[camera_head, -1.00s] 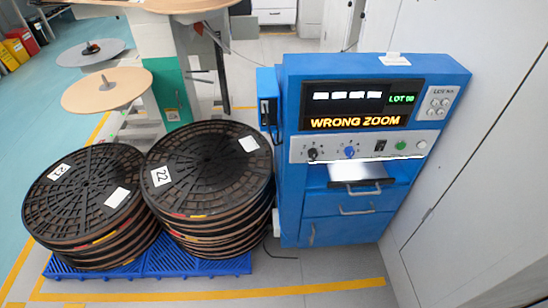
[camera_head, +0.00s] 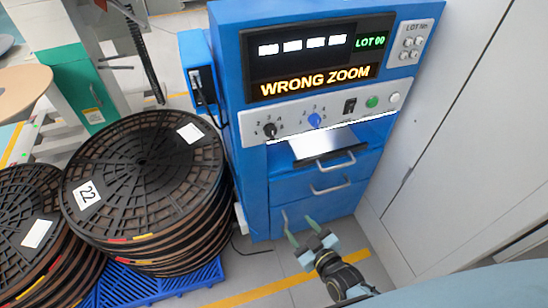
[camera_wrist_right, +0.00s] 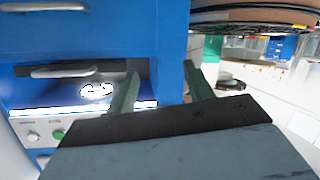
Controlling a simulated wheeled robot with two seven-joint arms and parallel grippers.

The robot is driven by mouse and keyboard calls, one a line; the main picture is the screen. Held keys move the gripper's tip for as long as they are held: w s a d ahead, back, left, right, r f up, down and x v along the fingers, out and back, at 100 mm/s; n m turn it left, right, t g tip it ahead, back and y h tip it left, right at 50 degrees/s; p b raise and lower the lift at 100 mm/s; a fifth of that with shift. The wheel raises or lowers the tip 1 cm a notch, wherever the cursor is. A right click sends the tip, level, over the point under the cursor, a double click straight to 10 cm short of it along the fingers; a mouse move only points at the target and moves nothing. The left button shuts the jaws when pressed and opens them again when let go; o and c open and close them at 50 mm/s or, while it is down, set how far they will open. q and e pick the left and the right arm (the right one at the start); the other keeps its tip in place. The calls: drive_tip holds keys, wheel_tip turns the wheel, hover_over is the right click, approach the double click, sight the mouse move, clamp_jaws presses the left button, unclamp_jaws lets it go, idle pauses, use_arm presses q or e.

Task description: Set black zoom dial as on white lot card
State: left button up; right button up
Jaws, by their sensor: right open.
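The black zoom dial (camera_head: 270,130) is on the left of the grey control strip of the blue station (camera_head: 258,185), with small numbers around it; its exact setting is too small to tell. A blue dial (camera_head: 315,120) is to its right. The display reads "WRONG ZOOM" (camera_head: 316,82) and "LOT 00". No white lot card can be made out for certain. My right gripper (camera_head: 302,228) is open and empty in front of the lower drawers, below the dials. In the right wrist view its two green fingers (camera_wrist_right: 160,85) are spread apart. My left gripper is not in view.
Stacked black reels (camera_head: 145,175) stand on a blue pallet (camera_head: 160,285) left of the station. A lit open tray (camera_head: 322,143) with drawer handles is below the control strip. A white wall (camera_head: 455,130) closes the right side.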

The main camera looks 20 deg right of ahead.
drive_tip(key=w+a+r+t+b, duration=0.1)
drive_tip(key=w+r+t+b, duration=0.35)
drive_tip(key=r, duration=0.35)
drive_tip(key=t+b, duration=0.1)
drive_tip(key=t, duration=0.2)
approach(273, 137)
drive_tip(key=b+x, duration=0.2)
drive_tip(key=x, duration=0.6)
drive_tip(key=shift+w, duration=0.1)
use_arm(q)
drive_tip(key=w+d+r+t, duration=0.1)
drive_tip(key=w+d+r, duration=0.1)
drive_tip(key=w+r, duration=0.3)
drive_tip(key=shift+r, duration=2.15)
use_arm(e)
drive_tip(key=shift+w+r, duration=0.2)
drive_tip(key=shift+w, duration=0.3)
drive_tip(key=c, duration=1)
drive_tip(key=shift+m, duration=0.3)
